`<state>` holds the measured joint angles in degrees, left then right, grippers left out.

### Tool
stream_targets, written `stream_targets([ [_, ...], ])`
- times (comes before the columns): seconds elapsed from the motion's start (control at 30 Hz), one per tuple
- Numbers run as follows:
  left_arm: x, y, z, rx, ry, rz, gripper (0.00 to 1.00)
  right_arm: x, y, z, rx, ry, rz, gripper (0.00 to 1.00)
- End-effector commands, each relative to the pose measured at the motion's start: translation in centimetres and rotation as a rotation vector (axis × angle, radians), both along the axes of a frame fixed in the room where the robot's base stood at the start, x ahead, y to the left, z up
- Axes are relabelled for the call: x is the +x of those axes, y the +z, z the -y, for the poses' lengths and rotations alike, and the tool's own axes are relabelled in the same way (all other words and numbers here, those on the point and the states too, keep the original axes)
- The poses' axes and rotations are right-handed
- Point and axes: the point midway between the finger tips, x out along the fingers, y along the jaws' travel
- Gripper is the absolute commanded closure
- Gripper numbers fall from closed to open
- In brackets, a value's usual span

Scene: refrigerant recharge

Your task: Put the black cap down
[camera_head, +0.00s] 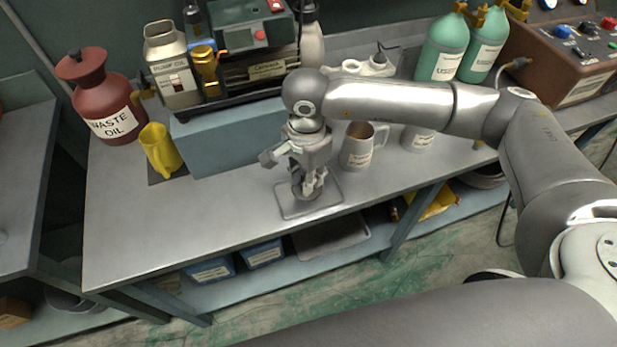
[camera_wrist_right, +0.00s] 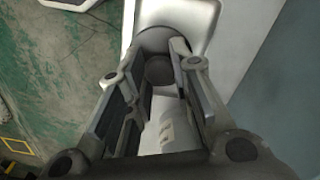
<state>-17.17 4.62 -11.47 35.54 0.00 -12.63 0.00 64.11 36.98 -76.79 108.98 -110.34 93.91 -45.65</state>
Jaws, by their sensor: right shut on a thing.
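My right gripper (camera_head: 308,190) reaches down over a small flat metal tray (camera_head: 325,206) near the front edge of the workbench. In the right wrist view, my right gripper's fingers (camera_wrist_right: 158,62) are shut on a dark round piece, the black cap (camera_wrist_right: 158,72). The tray (camera_wrist_right: 205,22) shows pale behind the cap there. The cap is low over the tray, but I cannot tell whether it touches it. In the head view the fingers mostly hide the cap. My left gripper is not in view.
A grey mug (camera_head: 357,150) and a second labelled mug (camera_head: 416,137) stand just right of the gripper. A yellow jug (camera_head: 160,150) and a red waste oil can (camera_head: 105,100) stand at left. The bench (camera_head: 170,220) is clear left of the tray.

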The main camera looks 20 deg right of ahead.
Motion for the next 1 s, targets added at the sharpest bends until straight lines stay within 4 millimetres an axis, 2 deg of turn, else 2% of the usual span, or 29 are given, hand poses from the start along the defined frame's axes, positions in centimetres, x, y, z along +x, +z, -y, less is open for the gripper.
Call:
stream_targets([
  [0.23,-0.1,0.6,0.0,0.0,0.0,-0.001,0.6,1.3,-1.7,0.8,0.0,-0.004,-0.001,0.98],
  [0.47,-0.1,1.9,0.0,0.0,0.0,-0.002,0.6,1.3,-4.5,0.7,0.0,-0.002,-0.001,0.98],
  [0.87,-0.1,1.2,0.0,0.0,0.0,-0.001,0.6,1.3,-5.2,0.7,0.001,-0.001,0.0,0.98],
  [0.9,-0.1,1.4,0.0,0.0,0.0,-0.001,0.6,1.3,-5.1,0.7,0.001,-0.001,0.0,0.75],
  [1.0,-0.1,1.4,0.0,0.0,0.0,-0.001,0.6,1.3,-5.0,0.7,0.001,-0.001,0.0,0.62],
])
